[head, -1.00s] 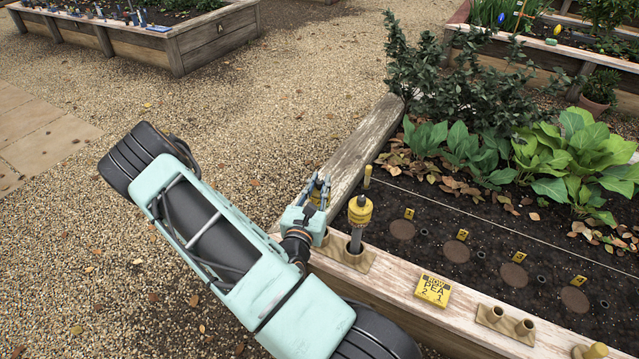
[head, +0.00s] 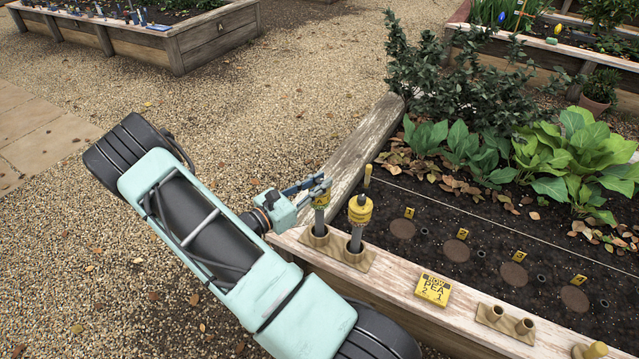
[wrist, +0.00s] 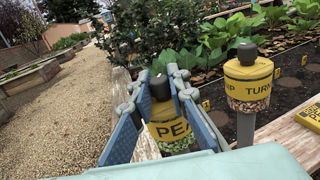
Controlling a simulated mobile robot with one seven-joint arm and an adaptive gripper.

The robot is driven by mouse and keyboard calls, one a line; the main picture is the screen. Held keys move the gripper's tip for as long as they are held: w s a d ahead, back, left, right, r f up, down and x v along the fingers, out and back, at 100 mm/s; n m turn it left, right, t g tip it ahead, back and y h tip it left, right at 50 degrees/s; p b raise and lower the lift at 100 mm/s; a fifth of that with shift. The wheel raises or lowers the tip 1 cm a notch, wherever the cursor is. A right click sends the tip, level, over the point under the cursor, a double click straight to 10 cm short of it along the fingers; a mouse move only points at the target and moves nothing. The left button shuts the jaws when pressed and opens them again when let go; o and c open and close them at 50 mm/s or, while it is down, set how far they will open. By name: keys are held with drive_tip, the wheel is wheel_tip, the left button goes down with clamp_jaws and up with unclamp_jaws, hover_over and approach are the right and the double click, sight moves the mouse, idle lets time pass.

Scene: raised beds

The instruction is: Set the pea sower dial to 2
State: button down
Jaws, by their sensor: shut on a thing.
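The pea sower (head: 319,217) is a grey tube with a yellow head, standing upright in the left socket of a two-hole holder (head: 350,258) on the bed's wooden rim. In the wrist view its yellow band (wrist: 170,130) reads "PEA", with a dark knob on top and seeds showing below. My gripper (head: 320,186) is shut on the pea sower's head, with its fingers (wrist: 164,80) on either side. Any dial numbers are hidden or too small to read.
The turnip sower (head: 360,211) stands close on the right in the same holder; its band (wrist: 250,80) shows in the wrist view. A yellow sign (head: 433,289) reading "PEA" lies on the rim. Another holder (head: 505,324) is empty. Gravel lies open to the left.

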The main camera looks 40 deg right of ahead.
drive_tip(key=m+g, duration=0.1)
drive_tip(key=g, duration=0.1)
drive_tip(key=m+g+b, duration=0.2)
drive_tip(key=g, duration=0.1)
drive_tip(key=shift+w+f+m+g, duration=0.1)
drive_tip(key=shift+f+m+g, duration=0.2)
drive_tip(key=shift+m, duration=0.1)
drive_tip(key=m+g+y+b, duration=0.1)
drive_tip(key=m+g+b, duration=0.1)
drive_tip(key=g, duration=0.1)
drive_tip(key=shift+r+g+y, duration=0.1)
drive_tip(key=shift+g+y, duration=0.3)
drive_tip(key=shift+r+m+g+y, duration=0.1)
drive_tip(key=shift+m+g+y, duration=0.3)
drive_tip(key=shift+m+g, duration=0.3)
drive_tip(key=shift+r+g+b, duration=0.1)
drive_tip(key=shift+g+b, duration=0.2)
drive_tip(key=c, duration=1.8)
unclamp_jaws()
drive_tip(key=v, duration=1.1)
drive_tip(key=shift+w+a+r, duration=0.1)
drive_tip(key=shift+w+a, duration=0.05)
drive_tip(key=shift+a, duration=0.25)
